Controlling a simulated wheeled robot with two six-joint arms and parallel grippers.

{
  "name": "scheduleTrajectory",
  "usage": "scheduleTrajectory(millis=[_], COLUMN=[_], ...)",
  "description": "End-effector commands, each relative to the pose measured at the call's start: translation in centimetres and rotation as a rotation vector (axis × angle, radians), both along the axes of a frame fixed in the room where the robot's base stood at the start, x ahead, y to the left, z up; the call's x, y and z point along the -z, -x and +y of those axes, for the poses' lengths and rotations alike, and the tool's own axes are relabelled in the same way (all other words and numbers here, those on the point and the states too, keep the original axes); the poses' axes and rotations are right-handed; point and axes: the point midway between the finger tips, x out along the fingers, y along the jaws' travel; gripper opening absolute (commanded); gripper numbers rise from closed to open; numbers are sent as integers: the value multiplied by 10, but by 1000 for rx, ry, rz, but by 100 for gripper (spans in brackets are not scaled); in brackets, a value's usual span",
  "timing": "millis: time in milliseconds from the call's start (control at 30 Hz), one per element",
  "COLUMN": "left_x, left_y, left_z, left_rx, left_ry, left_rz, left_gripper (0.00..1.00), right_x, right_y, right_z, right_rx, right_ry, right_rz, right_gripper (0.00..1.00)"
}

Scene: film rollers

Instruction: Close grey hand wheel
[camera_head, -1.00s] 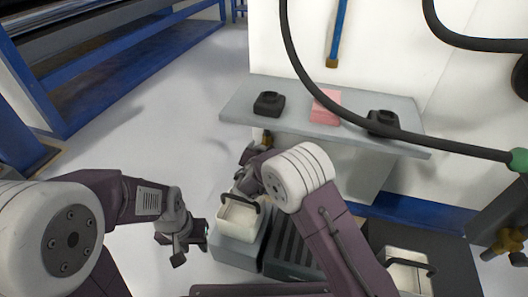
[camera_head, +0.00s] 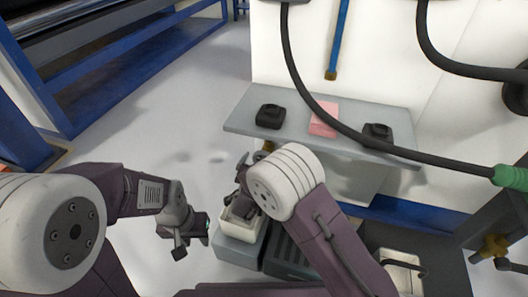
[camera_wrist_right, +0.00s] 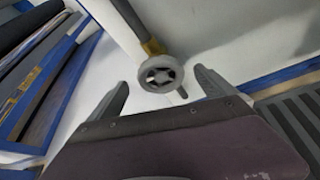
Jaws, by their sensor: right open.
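The grey hand wheel (camera_wrist_right: 160,75) shows in the right wrist view as a round, spoked wheel. It sits at the end of a dark pipe with a yellow part (camera_wrist_right: 151,46). My right gripper (camera_wrist_right: 160,86) is open, with one finger on each side of the wheel in this view; I see no contact. In the head view, my right forearm hides most of that gripper and the wheel. My left gripper (camera_head: 192,238) hangs over the floor at lower left, away from the wheel; its jaw opening is unclear.
A grey shelf (camera_head: 330,138) holds two black holders (camera_head: 270,116) and a pink block (camera_head: 323,119). A white bin (camera_head: 238,229) stands below my right arm. A black hose (camera_head: 300,75) crosses in front of the shelf. Open floor lies left.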

Motion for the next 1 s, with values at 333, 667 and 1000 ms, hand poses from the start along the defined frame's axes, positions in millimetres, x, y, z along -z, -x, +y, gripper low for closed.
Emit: scheduleTrajectory(millis=[333,667,1000], left_x=[-8,-94,-116], left_y=[0,0,0], left_z=[0,0,0], left_rx=[0,0,0], left_ry=[0,0,0], left_rz=[0,-1,1], left_gripper=[36,36,36], right_x=[-4,-18,8], right_y=[14,4,10], right_z=[3,17,17], right_rx=[1,4,2], right_ry=[-1,358,601], right_rz=[0,89,194], right_gripper=[94,94,94])
